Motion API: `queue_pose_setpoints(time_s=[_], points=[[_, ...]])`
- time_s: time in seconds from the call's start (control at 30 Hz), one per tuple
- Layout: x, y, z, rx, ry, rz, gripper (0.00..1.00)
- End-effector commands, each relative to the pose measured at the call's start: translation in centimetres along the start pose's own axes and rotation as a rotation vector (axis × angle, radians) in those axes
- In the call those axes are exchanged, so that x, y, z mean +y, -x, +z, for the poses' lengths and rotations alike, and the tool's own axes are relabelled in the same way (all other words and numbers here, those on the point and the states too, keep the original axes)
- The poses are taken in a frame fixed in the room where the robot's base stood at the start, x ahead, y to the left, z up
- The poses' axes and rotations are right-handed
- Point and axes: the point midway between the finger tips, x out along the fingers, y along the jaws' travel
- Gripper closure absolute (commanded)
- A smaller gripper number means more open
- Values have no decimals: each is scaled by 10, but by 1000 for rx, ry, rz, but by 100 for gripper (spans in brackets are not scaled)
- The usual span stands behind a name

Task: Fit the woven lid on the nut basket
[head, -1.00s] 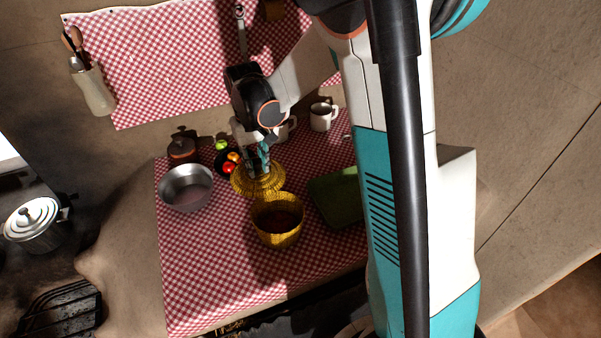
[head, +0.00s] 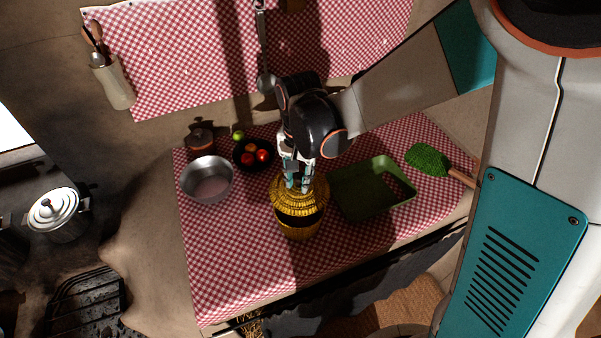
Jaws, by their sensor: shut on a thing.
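The yellow woven lid (head: 300,202) is held by my gripper (head: 297,184), whose fingers are shut on its top. The lid is over the back part of the yellow nut basket (head: 299,231). A dark gap shows between the lid's front edge and the basket's front rim, so the lid looks tilted or raised there. The lid hides the back of the basket's rim, and I cannot tell whether the two touch. The nuts inside are not visible in the shadow.
A green tray (head: 349,206) stands close to the right of the basket. A metal bowl (head: 208,180) is at the left, and a dark fruit bowl (head: 252,155) is behind. The checked cloth (head: 235,268) is clear front left.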

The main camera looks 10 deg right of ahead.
Motion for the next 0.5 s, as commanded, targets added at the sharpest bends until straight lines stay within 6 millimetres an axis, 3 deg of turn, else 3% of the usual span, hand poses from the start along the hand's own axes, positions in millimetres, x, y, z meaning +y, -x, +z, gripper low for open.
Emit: queue_pose_setpoints(time_s=[0.5], points=[[0,-45,-1,0,1,0,96]])
